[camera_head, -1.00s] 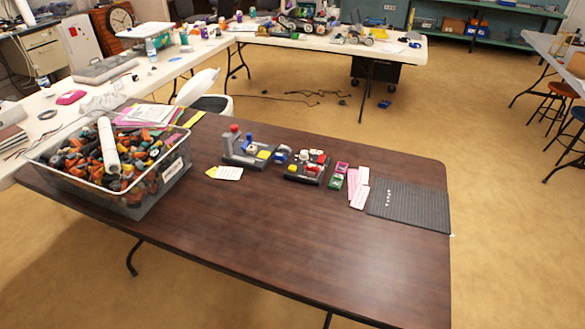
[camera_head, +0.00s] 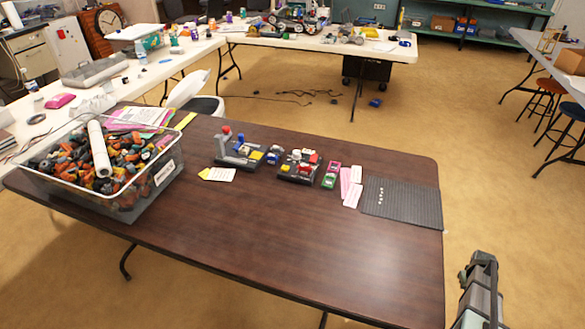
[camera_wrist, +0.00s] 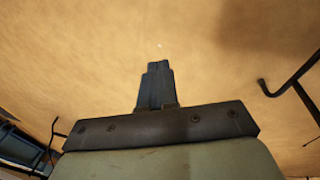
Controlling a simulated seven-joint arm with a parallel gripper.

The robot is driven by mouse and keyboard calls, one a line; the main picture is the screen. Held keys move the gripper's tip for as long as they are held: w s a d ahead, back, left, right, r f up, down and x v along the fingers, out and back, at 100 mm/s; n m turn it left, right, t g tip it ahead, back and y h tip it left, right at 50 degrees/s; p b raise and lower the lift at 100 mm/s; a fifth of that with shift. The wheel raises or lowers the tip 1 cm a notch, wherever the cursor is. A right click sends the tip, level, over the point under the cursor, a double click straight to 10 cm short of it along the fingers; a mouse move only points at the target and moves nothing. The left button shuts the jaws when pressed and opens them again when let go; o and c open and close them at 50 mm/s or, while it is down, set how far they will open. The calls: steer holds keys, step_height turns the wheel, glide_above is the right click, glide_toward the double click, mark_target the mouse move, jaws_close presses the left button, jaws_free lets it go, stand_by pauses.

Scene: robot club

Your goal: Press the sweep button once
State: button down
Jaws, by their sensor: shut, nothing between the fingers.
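Two small dark boards stand near the back middle of the brown table. The left board (camera_head: 226,160) carries a red knob on a grey post, a blue piece and a yellow block. The right board (camera_head: 290,177) carries red, white and yellow parts. I cannot tell which part is the sweep button; any labels are too small to read. My gripper (camera_wrist: 157,70) is shut and empty in the wrist view, over the tan floor and away from both boards. My arm (camera_head: 481,290) shows at the lower right of the head view, beyond the table's right edge.
A clear bin (camera_head: 150,196) of orange and black parts fills the table's left end. Small blue and green-pink items, pink cards (camera_head: 350,187) and a dark ribbed mat (camera_head: 402,204) lie around the boards. The table's front (camera_head: 290,250) is bare. A table leg (camera_wrist: 290,85) shows in the wrist view.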

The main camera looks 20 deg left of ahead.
steer(key=w+a+r+n+t+h, duration=0.1)
steer(key=w+a+r+n+h, duration=0.2)
steer(key=w+r, duration=0.85)
steer(key=w+a+r+n+h, duration=0.1)
steer(key=w+r+n+h, duration=0.3)
steer(key=w+r, duration=0.8)
steer(key=w+a+r+n+t, duration=0.1)
steer(key=a+r, duration=0.1)
steer(key=a, duration=0.6)
steer(key=w+a+r+n+t, duration=0.1)
steer(key=a+r+n, duration=0.1)
steer(key=a, duration=0.6)
steer(key=w+a+r+n+y, duration=0.1)
steer(key=a+r, duration=0.3)
steer(key=a, duration=0.4)
steer(key=shift+w+a+r+n+t, duration=0.2)
steer(key=shift+w+a+n+t, duration=0.1)
steer(key=shift+n+t, duration=0.1)
steer(key=s+a+r+n+t+y, duration=0.1)
steer(key=s+a, duration=0.4)
steer(key=a, duration=1)
steer(key=s+a+r+n+t+y, duration=0.1)
steer(key=s+a+r+n, duration=0.3)
steer(key=a, duration=1.2)
steer(key=s+a+r+n+t+y, duration=0.1)
steer(key=s+a, duration=0.5)
steer(key=a, duration=1)
steer(key=shift+a+r+n+y, duration=0.2)
steer(key=shift+r+n+y, duration=0.5)
steer(key=shift+r, duration=0.2)
